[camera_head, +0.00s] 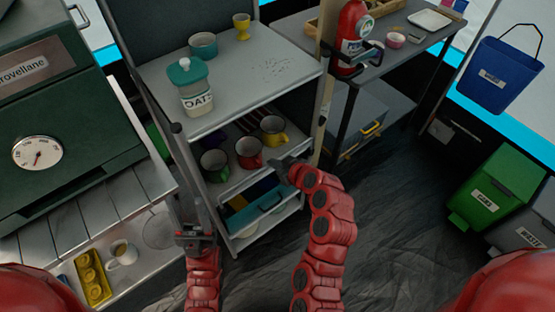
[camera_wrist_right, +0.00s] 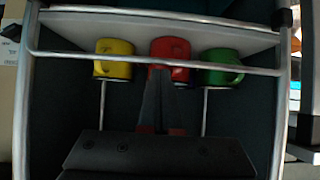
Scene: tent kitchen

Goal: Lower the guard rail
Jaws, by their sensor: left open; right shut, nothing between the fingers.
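The guard rail (camera_wrist_right: 240,68) is a thin silver bar running across the front of the mug shelf in the right wrist view. It crosses in front of a yellow mug (camera_wrist_right: 114,55), a red mug (camera_wrist_right: 170,50) and a green mug (camera_wrist_right: 222,60). My right gripper (camera_wrist_right: 157,72) is shut and empty. Its fingertips overlap the rail near the red mug; I cannot tell whether they touch. In the head view my right gripper (camera_head: 285,165) is at the rack's front, near the yellow mug. My left gripper (camera_head: 192,182) is open and upright beside the rack's left front post.
The rack's top (camera_head: 250,75) holds an oats jar (camera_head: 196,90), a teal bowl (camera_head: 203,45) and a yellow cup (camera_head: 242,26). A green stove (camera_head: 70,120) stands left. A red extinguisher (camera_head: 352,35) is right of the rack. Floor (camera_head: 390,240) is clear toward the green bin (camera_head: 490,190).

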